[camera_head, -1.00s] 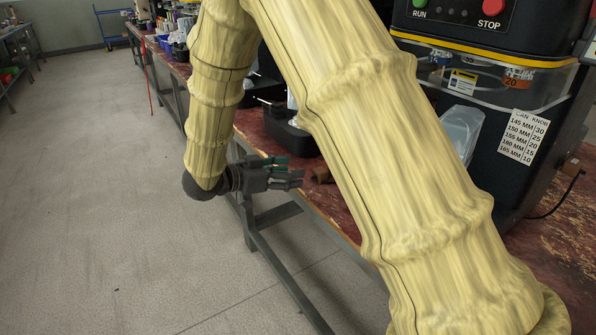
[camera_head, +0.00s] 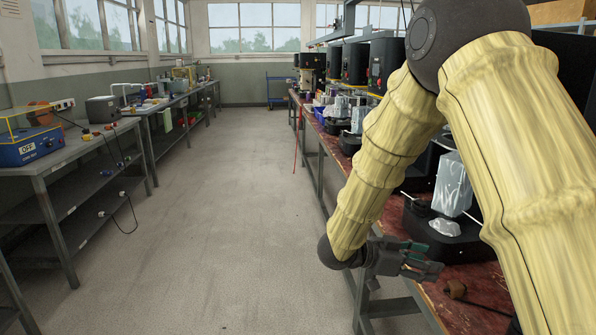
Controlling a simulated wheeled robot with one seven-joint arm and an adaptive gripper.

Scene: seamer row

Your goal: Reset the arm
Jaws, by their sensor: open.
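My arm, in a pale yellow cover, fills the right side of the head view, bent at a dark elbow joint near the top. Its forearm slopes down and left to a dark wrist. My gripper (camera_head: 428,262) points right, over the front edge of the red-topped bench (camera_head: 455,305). It is open, with dark fingers that have greenish parts, and nothing shows between them.
The bench row on the right carries several black machines and clear bags (camera_head: 452,185). A black base (camera_head: 440,228) stands near my gripper. On the left is a grey workbench (camera_head: 75,150) with a blue box (camera_head: 32,146). The aisle floor (camera_head: 230,200) between is clear.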

